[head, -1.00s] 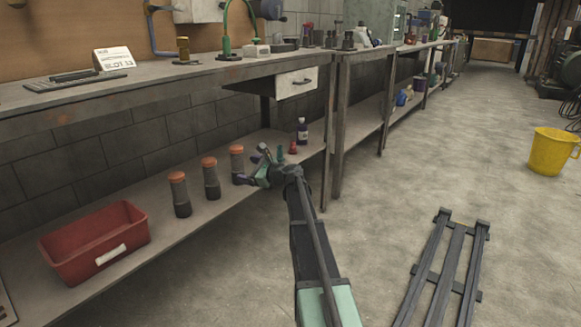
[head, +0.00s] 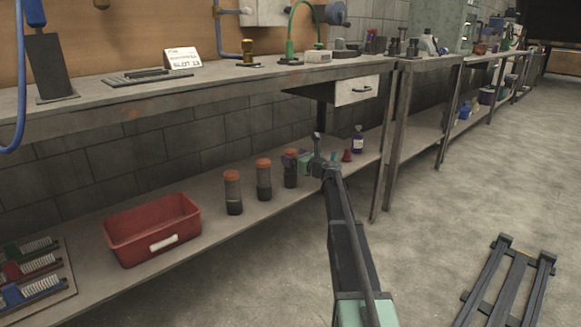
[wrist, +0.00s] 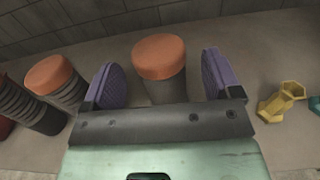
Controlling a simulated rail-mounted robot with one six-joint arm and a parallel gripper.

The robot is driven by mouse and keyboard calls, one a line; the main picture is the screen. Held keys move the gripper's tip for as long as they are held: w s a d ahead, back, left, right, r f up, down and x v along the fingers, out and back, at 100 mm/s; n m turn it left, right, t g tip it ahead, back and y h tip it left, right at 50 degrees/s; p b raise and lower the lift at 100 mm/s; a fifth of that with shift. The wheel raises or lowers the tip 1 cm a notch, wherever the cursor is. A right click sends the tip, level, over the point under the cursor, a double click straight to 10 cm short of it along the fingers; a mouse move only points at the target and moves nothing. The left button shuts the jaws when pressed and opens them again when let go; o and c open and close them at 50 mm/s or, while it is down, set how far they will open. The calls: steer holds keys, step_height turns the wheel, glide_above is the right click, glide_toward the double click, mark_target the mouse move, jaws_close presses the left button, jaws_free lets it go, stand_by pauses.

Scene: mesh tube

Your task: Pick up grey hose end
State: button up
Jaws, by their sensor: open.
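Three grey ribbed cylinders with orange tops stand upright in a row on the lower shelf: the left one (head: 233,192), the middle one (head: 263,180) and the right one (head: 290,170). I cannot tell for sure that one of them is the grey hose end. My gripper (head: 302,161) is at the right cylinder in the head view. In the wrist view my gripper (wrist: 160,78) is open, one purple finger pad on each side of an orange-topped cylinder (wrist: 159,60), with visible gaps. The gripper's body hides that cylinder's lower part. Another cylinder (wrist: 55,82) stands left of the left finger.
A red cone (head: 346,156) and a dark bottle (head: 357,139) stand further right on the shelf. A red bin (head: 152,230) is at the left. The bench top (head: 230,82) runs above the shelf.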

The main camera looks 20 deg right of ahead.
steer(key=x, duration=0.2)
steer(key=shift+w, duration=0.3)
steer(key=c, duration=1.1)
